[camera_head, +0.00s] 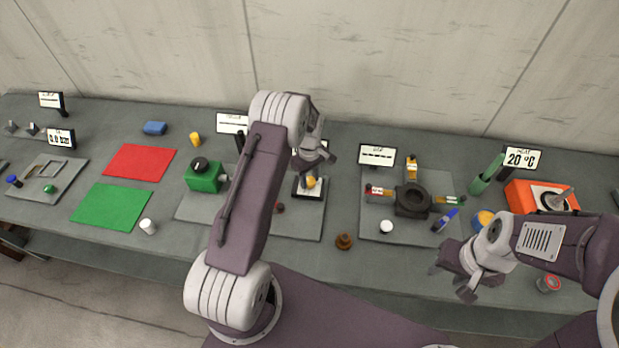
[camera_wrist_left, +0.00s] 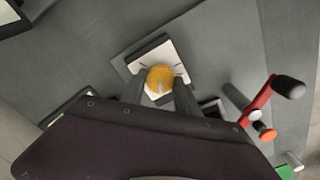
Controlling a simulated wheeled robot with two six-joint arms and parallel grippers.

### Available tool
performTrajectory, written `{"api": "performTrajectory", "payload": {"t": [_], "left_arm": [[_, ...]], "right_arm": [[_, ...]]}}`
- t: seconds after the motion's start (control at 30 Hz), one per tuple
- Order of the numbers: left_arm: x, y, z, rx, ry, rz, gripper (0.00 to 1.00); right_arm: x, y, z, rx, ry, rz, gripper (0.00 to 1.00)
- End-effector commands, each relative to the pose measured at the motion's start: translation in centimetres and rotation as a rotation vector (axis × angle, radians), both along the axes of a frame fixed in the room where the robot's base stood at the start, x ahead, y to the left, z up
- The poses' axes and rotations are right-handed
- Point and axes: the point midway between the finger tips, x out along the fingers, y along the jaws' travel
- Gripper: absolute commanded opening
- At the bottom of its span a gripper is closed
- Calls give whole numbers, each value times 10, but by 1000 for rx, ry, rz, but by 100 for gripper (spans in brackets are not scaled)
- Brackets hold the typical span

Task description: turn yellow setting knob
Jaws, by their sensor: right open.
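The yellow setting knob (camera_head: 311,182) stands on a small dark-framed white plate near the middle of the bench. In the left wrist view the knob (camera_wrist_left: 160,77) is round, with a pale mark at its middle, and appears between my two fingers. My left gripper (camera_head: 314,165) is open, pointing down just above the knob; its fingers are spread wider than the knob. It also shows in the left wrist view (camera_wrist_left: 160,92); contact cannot be made out. My right gripper (camera_head: 463,279) is open and empty over the front edge at the right.
A green box with a black knob (camera_head: 203,178) stands left of my left arm. In the left wrist view, a red lever with a black grip (camera_wrist_left: 262,101) stands close to the right. My left arm hides part of the bench.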

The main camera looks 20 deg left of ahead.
Motion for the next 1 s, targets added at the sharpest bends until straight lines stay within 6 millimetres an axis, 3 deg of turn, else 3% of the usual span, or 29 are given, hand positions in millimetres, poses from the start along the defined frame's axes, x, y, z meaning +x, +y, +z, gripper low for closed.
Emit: {"api": "performTrajectory", "payload": {"t": [0.47,1.0], "left_arm": [[1,1,0,2,-3,-110,0],[3,0,0,2,-5,-599,0]], "right_arm": [[0,0,-5,0,0,0,43],[0,0,-20,0,0,0,43]]}}
